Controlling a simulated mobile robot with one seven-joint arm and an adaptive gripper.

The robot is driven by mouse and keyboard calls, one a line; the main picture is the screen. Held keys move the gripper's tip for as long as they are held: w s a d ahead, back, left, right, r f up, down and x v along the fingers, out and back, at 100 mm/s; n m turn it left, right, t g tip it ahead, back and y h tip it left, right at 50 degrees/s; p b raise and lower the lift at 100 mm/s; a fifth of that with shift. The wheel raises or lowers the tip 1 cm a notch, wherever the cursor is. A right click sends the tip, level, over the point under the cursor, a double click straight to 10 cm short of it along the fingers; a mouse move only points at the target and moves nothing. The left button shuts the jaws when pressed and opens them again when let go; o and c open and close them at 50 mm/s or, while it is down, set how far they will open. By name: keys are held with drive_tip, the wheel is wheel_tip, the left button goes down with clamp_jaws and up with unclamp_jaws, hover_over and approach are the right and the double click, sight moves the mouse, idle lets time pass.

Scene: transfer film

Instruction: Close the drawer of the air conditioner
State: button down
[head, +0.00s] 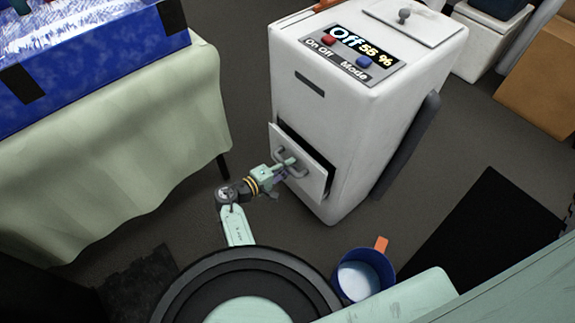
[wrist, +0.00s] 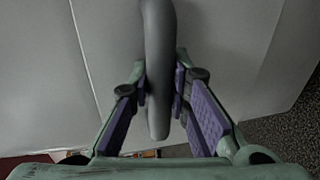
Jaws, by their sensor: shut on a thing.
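The white air conditioner (head: 345,100) stands on the floor at the centre of the head view. Its drawer (head: 313,183) is low on the front and is pulled partly out, with a dark gap above its front panel. My gripper (head: 291,168) is at the drawer's grey handle (head: 296,171). In the wrist view the handle (wrist: 158,60) runs between the two purple-padded fingers (wrist: 160,92), and the gripper is shut on it. The white drawer front (wrist: 225,45) fills much of the space behind the fingers. The drawer's inside is hidden.
A table with a pale green cloth (head: 120,140) and a blue box (head: 90,55) stands at the left. A blue bucket (head: 347,285) with an orange part is on the floor near my base. A cardboard box (head: 545,90) is at the far right. A black mat (head: 475,240) lies to the right.

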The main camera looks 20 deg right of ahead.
sight(297, 159)
drive_tip(key=d, duration=0.1)
drive_tip(key=w+d+b, duration=0.1)
drive_tip(key=d, duration=0.2)
drive_tip(key=shift+w+d+r, duration=0.1)
drive_tip(key=shift+w+d, duration=0.05)
drive_tip(key=shift+w, duration=0.15)
drive_tip(key=c, duration=1.5)
unclamp_jaws()
drive_tip(key=shift+d, duration=0.1)
drive_tip(key=v, duration=1.2)
drive_tip(key=shift+w, duration=0.1)
